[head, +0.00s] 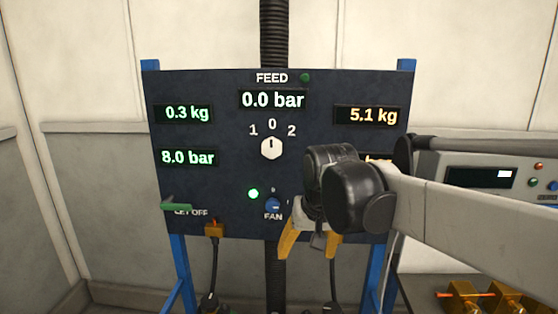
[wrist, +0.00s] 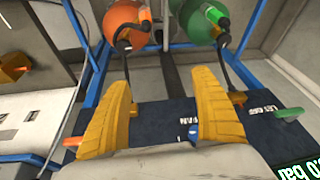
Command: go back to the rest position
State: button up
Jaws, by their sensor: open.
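My gripper (head: 310,246) is open, with its yellow fingers pointing down in front of the lower right of the dark panel (head: 225,100). In the wrist view its two fingers (wrist: 162,82) are spread wide with nothing between them. The panel's white selector knob (head: 271,148) points up at 0. The blue FAN knob (head: 273,205) is just left of my gripper, with a lit green lamp (head: 253,194) beside it. My wrist hides the panel's lower right, including part of a bar readout.
Readouts show 0.3 kg, 8.0 bar, 0.0 bar and 5.1 kg. A green let-off lever (head: 177,207) sticks out at lower left, above an orange plug (head: 214,229). Orange (wrist: 124,24) and green (wrist: 200,18) tanks with hoses stand below. A grey instrument (head: 485,178) is at right.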

jog(key=s+d+f+t, duration=0.1)
jog(key=s+d+f, duration=0.1)
jog(key=s+d, duration=0.2)
jog(key=s+d+f+t, duration=0.1)
jog(key=s+d, duration=0.3)
jog(key=s, duration=0.4)
jog(key=s+d+f+t+h, duration=0.1)
jog(key=s+d+f, duration=0.2)
jog(key=s+d, duration=0.2)
jog(key=shift+s+f+m, duration=0.35)
jog(key=shift+s+m, duration=0.05)
jog(key=shift+s, duration=0.3)
